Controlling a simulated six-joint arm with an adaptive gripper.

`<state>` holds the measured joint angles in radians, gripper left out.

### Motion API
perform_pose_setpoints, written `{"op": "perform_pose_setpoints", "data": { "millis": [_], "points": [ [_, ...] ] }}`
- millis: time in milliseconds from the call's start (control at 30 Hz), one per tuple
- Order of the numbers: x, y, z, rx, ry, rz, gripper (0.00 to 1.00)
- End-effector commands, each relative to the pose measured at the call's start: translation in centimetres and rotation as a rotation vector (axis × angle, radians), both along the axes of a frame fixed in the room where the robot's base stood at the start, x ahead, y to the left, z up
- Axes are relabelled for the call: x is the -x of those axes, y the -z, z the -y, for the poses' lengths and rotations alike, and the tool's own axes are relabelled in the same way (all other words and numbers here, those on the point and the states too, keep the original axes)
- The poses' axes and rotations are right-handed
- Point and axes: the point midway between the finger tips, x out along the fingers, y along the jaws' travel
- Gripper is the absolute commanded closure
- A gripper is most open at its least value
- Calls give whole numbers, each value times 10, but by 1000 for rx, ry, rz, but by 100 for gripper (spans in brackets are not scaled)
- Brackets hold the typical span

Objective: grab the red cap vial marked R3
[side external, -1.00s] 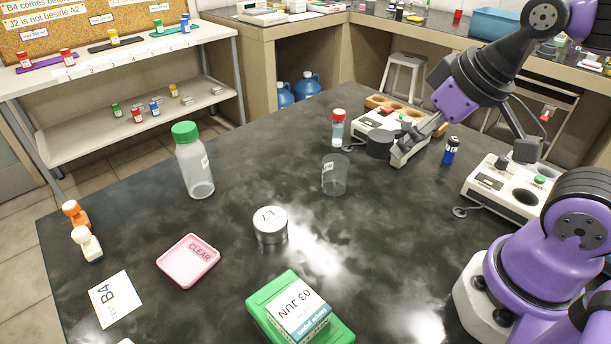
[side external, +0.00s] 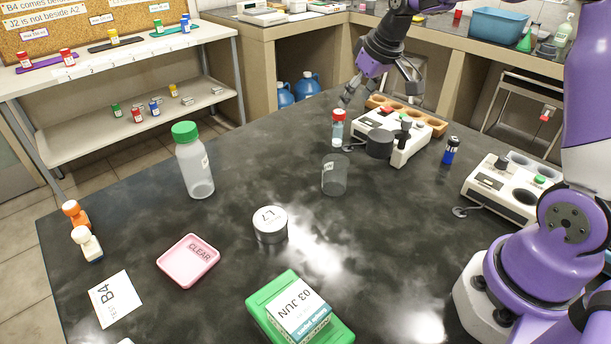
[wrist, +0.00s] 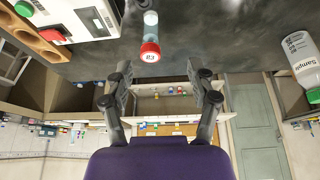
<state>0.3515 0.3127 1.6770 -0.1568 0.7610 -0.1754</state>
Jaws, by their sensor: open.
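A clear vial with a red cap (side external: 338,127) stands upright on the dark bench, left of a white device. In the wrist view the red cap (wrist: 150,52) lies just beyond the space between the fingers; a short mark shows on it, too small to read surely as R3. My gripper (side external: 380,88) is open and empty, above and behind the vial and apart from it. In the wrist view its two spread fingers (wrist: 163,78) have nothing between them. More red-capped vials stand on the left shelf; one is on the lower shelf (side external: 136,115).
The white device (side external: 412,150) with a dark round part and a wooden rack (side external: 435,122) stand close right of the vial. An empty beaker (side external: 334,175) stands in front of it. A green-capped bottle (side external: 196,170) is further left. A blue vial (side external: 450,151) stands at right.

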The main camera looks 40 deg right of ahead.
Motion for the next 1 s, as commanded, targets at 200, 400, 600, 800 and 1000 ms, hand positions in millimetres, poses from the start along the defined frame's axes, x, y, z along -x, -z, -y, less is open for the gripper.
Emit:
{"op": "perform_pose_setpoints", "data": {
  "millis": [200,400,600,800,1000],
  "points": [
    [-16,26,17,-6,5,-11,34],
    [-29,56,17,-6,4,-10,34],
    [-38,71,17,-5,5,-9,34],
    [-55,97,19,-6,4,-10,34],
    [-60,110,19,-4,5,-7,34]
  ]
}}
